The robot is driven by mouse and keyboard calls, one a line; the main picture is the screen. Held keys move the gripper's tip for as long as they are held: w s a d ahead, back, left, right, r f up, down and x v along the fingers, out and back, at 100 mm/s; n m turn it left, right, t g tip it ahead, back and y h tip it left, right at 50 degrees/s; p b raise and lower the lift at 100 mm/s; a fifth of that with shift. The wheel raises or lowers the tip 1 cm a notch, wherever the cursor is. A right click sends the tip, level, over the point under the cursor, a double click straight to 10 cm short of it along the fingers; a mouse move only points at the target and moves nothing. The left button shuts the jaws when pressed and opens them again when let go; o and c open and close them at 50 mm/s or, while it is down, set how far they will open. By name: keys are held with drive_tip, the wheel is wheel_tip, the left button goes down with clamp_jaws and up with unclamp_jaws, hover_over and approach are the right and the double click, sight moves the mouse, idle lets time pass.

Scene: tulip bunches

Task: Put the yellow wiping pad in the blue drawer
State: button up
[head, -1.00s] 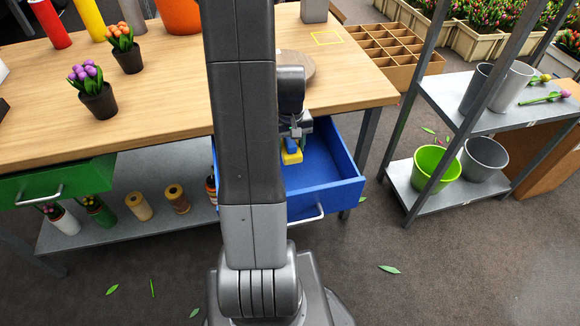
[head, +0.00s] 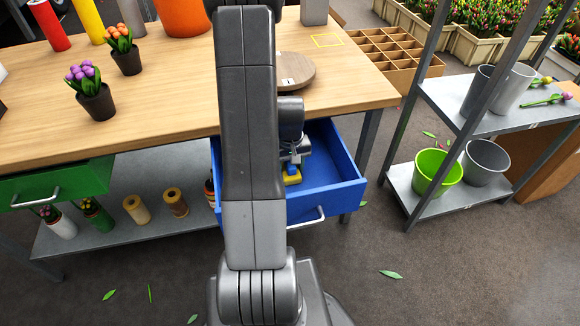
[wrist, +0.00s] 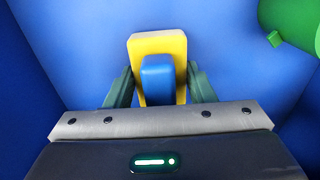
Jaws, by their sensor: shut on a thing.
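The blue drawer (head: 335,197) is pulled out under the wooden table's right part. The yellow wiping pad (wrist: 158,43) has a blue block-like handle (wrist: 157,78) on it. My gripper (wrist: 160,88) has a green finger on each side of the handle and is shut on the pad. In the head view the pad (head: 292,179) shows inside the drawer opening, low down, below my gripper. Whether it touches the drawer floor I cannot tell. My arm hides the drawer's left part in the head view.
A green object (wrist: 290,25) shows at the upper right of the wrist view, in the drawer. A green drawer (head: 60,183) is partly open at the left. A round wooden board (head: 295,72) lies on the table (head: 180,100) above. A metal shelf (head: 440,195) stands at the right.

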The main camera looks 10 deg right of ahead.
drive_tip(key=o, duration=0.9)
drive_tip(key=shift+o, duration=0.2)
wheel_tip(320, 180, up, 12)
drive_tip(key=p, duration=0.2)
drive_tip(key=shift+r+p, duration=0.15)
drive_tip(key=shift+p, duration=0.2)
